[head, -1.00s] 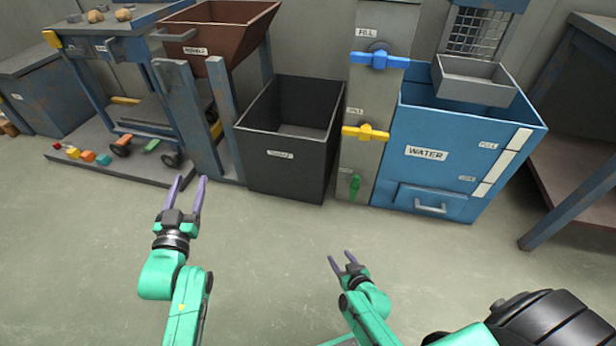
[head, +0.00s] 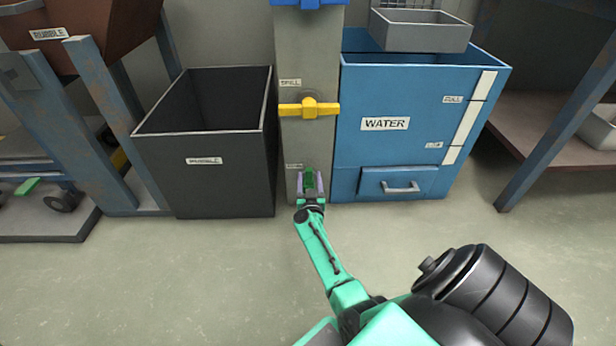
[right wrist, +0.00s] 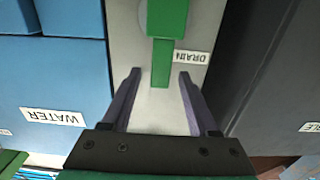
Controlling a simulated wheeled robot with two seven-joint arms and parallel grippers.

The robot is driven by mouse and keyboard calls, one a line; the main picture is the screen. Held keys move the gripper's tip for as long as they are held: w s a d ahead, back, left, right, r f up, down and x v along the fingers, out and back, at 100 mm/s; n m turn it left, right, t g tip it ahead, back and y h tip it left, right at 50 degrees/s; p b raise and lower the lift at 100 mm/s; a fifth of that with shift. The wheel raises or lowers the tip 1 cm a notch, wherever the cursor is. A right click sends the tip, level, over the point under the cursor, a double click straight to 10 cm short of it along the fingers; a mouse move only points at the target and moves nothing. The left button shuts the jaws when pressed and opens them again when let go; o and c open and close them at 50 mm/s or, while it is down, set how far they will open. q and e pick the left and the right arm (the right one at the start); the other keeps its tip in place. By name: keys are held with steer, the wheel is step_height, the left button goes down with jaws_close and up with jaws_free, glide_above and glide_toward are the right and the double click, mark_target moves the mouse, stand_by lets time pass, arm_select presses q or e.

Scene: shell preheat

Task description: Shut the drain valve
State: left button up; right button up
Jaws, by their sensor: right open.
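The green drain valve handle (right wrist: 163,55) shows large in the right wrist view, in line with the length of the grey panel (right wrist: 205,30), by the label reading DRAIN (right wrist: 190,58). In the head view the green handle (head: 309,178) is low on the panel, partly covered by my right gripper (head: 308,186). My right gripper is open, with one purple finger on each side of the handle's narrow end. Gaps show between the fingers and the handle. My left gripper is not in view.
A yellow spill valve (head: 309,108) and a blue valve (head: 300,3) sit higher on the panel. A black rubble bin (head: 225,190) stands close on the left. A blue water tank (head: 355,150) with a handled drawer (head: 400,184) stands close on the right. The floor in front is clear.

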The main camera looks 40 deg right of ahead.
steer(key=shift+b+x, duration=0.4)
steer(key=shift+x, duration=0.85)
steer(key=shift+w+d, duration=0.1)
steer(key=shift+w, duration=0.05)
jaws_close()
